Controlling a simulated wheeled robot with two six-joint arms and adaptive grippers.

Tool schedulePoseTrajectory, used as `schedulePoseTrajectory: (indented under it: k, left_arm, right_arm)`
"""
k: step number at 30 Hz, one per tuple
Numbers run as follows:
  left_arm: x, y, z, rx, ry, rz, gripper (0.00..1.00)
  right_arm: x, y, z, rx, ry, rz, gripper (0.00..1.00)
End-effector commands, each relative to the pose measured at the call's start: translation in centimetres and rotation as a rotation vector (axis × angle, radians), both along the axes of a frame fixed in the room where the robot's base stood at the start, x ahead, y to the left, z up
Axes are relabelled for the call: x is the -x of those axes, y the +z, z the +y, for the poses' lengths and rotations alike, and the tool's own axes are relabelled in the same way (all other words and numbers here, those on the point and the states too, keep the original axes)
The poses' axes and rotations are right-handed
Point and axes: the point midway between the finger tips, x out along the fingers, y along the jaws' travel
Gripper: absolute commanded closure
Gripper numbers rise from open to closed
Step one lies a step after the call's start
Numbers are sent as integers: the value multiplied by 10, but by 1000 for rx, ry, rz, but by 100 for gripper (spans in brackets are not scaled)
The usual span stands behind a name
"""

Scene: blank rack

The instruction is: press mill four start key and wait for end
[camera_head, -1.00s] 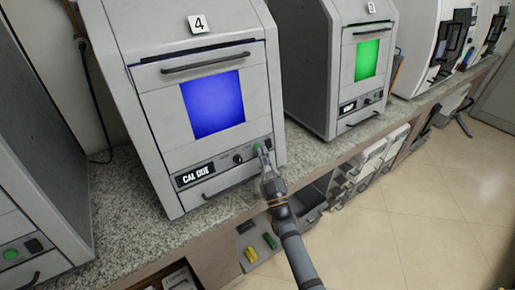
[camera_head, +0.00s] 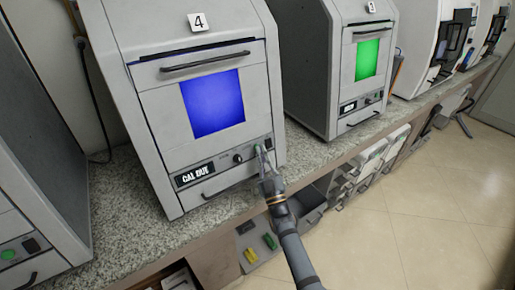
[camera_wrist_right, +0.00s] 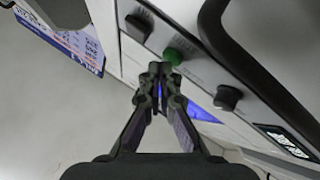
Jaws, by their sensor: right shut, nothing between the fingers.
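Mill four (camera_head: 150,128) is the grey machine marked with a 4 plate (camera_head: 198,22). Its window (camera_head: 212,103) is lit blue and its display (camera_head: 194,174) reads "CAL DUE". The green start key (camera_wrist_right: 173,56) is on its lower front panel, between a dark switch and a black knob (camera_wrist_right: 227,97). My right gripper (camera_wrist_right: 160,70) is shut and empty, its fingertips right at the green key; I cannot tell if they touch it. In the head view the right gripper (camera_head: 263,159) partly covers the key. My left gripper is not in view.
A similar mill (camera_head: 310,70) with a green window stands to the right on the same granite counter (camera_head: 130,215). Another machine (camera_head: 30,200) is at the left. Mill four's lower handle (camera_head: 230,178) sticks out near my gripper. Open floor (camera_head: 400,220) lies at the right.

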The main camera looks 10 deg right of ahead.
Motion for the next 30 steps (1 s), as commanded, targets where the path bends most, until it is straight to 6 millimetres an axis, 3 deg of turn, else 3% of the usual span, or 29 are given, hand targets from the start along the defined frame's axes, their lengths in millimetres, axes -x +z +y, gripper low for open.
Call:
schedulePoseTrajectory:
  k: [17,30]
  left_arm:
    - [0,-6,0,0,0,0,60]
    - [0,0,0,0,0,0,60]
  right_arm:
    - [-7,-2,3,0,0,0,100]
    - [-2,1,1,1,0,1,100]
